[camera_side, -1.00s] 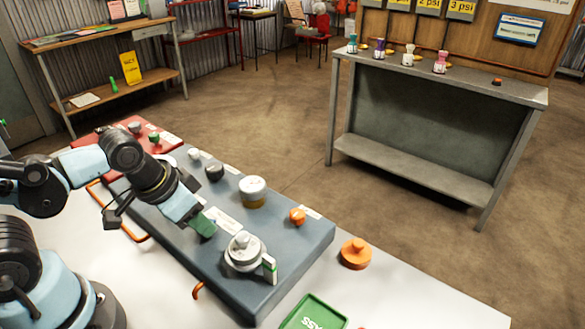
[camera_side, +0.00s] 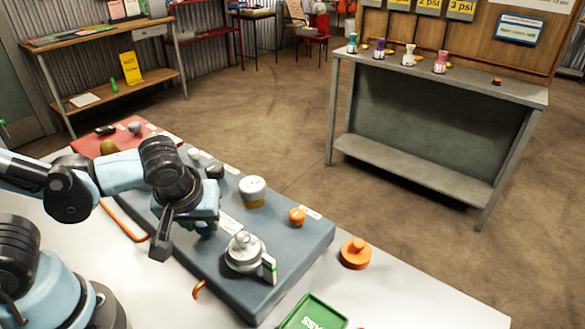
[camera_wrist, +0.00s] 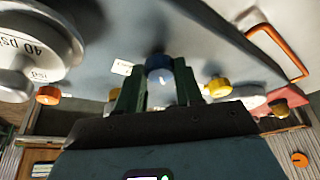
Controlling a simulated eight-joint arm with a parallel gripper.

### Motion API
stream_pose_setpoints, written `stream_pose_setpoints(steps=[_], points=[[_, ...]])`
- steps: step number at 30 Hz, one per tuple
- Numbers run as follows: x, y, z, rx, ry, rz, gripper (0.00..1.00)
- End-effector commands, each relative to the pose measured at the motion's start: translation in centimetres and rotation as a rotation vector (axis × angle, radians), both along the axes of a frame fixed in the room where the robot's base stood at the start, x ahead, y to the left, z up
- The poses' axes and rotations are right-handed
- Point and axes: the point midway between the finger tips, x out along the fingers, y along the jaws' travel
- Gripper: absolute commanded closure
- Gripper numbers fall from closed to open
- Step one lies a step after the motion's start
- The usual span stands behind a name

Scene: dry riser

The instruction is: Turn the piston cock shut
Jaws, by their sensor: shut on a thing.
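A blue knob (camera_wrist: 158,65) shows between my gripper's green fingers in the wrist view, beside a small white label. My gripper (camera_wrist: 159,90) is shut on this knob, low over the blue-grey panel (camera_side: 290,262). In the side view my gripper (camera_side: 206,228) hides the knob. I cannot read enough of the label to tell whether the knob is the piston cock.
A silver round gauge (camera_side: 244,252) stands close on the right of my gripper. A white-and-yellow cap (camera_side: 252,191), an orange knob (camera_side: 297,216) and a black knob (camera_side: 214,171) stand on the panel. An orange disc (camera_side: 355,254) and a green tray (camera_side: 312,314) lie on the white table.

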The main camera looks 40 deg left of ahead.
Motion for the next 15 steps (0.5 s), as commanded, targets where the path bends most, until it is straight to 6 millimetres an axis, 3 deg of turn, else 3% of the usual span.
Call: stream_pose_setpoints(steps=[15], points=[[0.05,-0.12,-0.03,-0.003,0.001,0.092,0.95]])
